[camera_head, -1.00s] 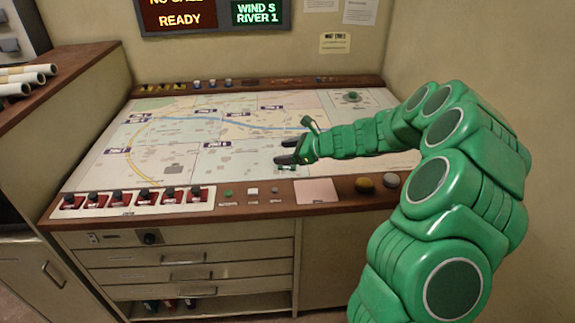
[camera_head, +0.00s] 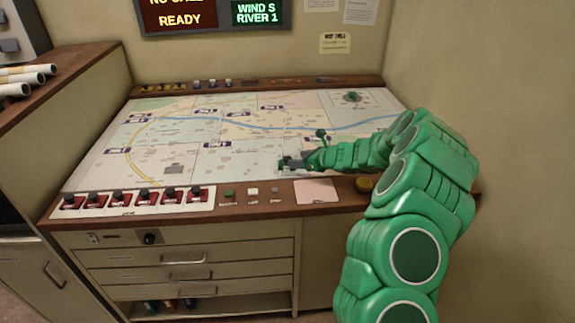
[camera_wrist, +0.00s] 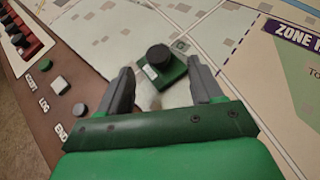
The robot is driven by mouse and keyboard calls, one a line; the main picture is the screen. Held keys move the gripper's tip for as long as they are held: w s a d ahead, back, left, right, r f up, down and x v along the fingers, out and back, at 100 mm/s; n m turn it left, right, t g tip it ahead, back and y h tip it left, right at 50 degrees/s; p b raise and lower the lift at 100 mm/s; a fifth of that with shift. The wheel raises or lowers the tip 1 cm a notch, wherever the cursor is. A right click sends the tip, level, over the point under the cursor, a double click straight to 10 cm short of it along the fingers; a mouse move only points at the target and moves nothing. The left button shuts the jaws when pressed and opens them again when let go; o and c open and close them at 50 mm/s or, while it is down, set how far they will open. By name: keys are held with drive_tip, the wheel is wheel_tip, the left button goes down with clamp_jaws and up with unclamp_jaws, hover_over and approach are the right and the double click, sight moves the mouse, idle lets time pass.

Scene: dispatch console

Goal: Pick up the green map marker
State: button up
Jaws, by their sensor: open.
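In the wrist view the green map marker (camera_wrist: 163,75) is a small green block with a round black knob on top and a small pale label on its side. It sits on the map just beyond my gripper (camera_wrist: 162,82), roughly between the two grey fingertips. The fingers are apart and do not touch it. In the head view my gripper (camera_head: 284,163) is low over the front part of the map, and I cannot make out the marker clearly there.
The map board (camera_head: 180,135) carries several dark zone labels. A row of red switches (camera_head: 135,200) and small buttons (camera_head: 252,192) line the wooden front edge, close to my gripper. The map's left and middle are open.

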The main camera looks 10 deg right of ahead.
sight(287, 158)
drive_tip(key=shift+x, duration=1.95)
drive_tip(key=shift+a+r, duration=0.15)
drive_tip(key=shift+c, duration=0.4)
drive_tip(key=c, duration=1.1)
drive_tip(key=shift+o, duration=0.2)
drive_tip(key=shift+r, duration=0.15)
